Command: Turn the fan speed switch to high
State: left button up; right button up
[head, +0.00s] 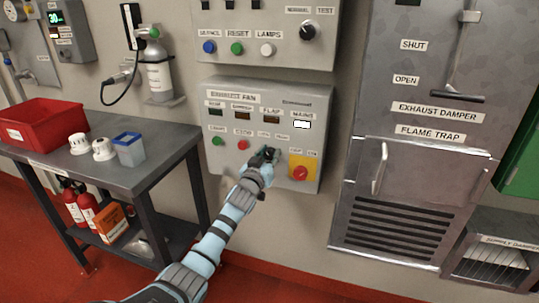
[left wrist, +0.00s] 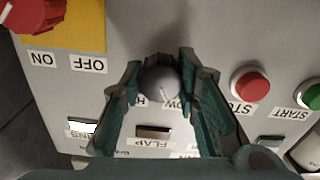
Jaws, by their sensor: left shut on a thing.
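The exhaust fan panel (head: 225,115) is a grey box on the wall in the head view. My left gripper (head: 264,157) is at its lower middle, between the red stop button and the yellow-plated switch. In the left wrist view my left gripper (left wrist: 161,82) is shut on the round grey fan speed switch (left wrist: 160,84), with one finger on each side. A light mark shows on the knob's face. The labels beside the knob are partly covered by the fingers, so its setting is hard to read. My right gripper is in neither view.
A red stop button (left wrist: 249,85) and a green start button (left wrist: 312,97) sit beside the knob. A red rotary switch (head: 300,173) on a yellow plate is on its other side. A table with a red bin (head: 40,125) stands left.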

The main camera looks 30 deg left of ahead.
pick_arm(q)
jog(key=m+p, duration=0.2)
jog(key=m, duration=0.3)
jog(key=shift+r, duration=0.1)
jog(key=m+p, duration=0.1)
jog(key=m, duration=0.5)
jog(key=shift+m, duration=0.3)
grip_shut()
jog(key=o, duration=1.2)
grip_release()
jog(key=shift+c, duration=0.2)
jog(key=shift+w+d, duration=0.1)
jog(key=shift+r, duration=0.15)
